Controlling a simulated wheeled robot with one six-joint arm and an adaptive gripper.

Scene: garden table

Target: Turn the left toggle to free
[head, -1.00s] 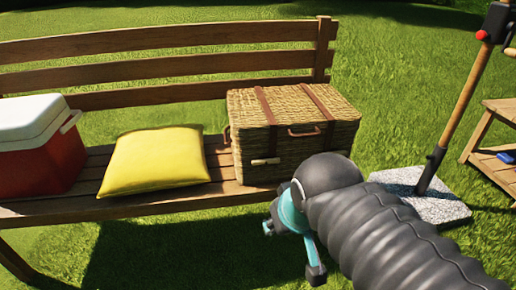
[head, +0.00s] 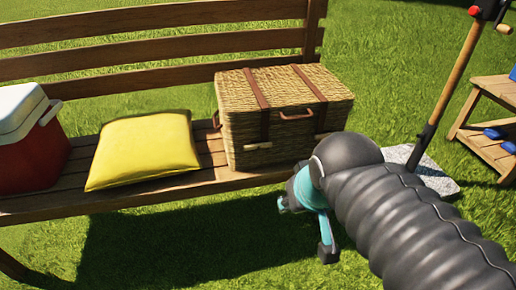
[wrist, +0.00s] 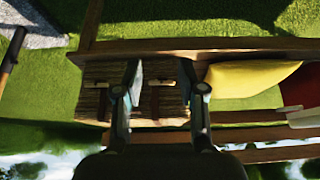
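The wicker basket (head: 265,113) stands closed on the wooden bench, with two brown straps over its lid. The left toggle (head: 257,146), a small pale bar, lies about level across the lower end of the left strap on the front. The right strap's lower end is hidden behind my arm in the head view. My gripper (head: 306,228), with teal fingers, is in front of the basket, low and to the right of the left toggle in the picture. The wrist view is upside down; there the open fingers (wrist: 159,76) frame a pale toggle (wrist: 160,82), apart from it.
A yellow cushion (head: 143,151) lies left of the basket on the bench (head: 60,206). A red cooler (head: 30,150) with a white lid stands at the far left. A post on a stone base (head: 432,176) and a wooden shelf (head: 497,150) stand right. Grass in front is clear.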

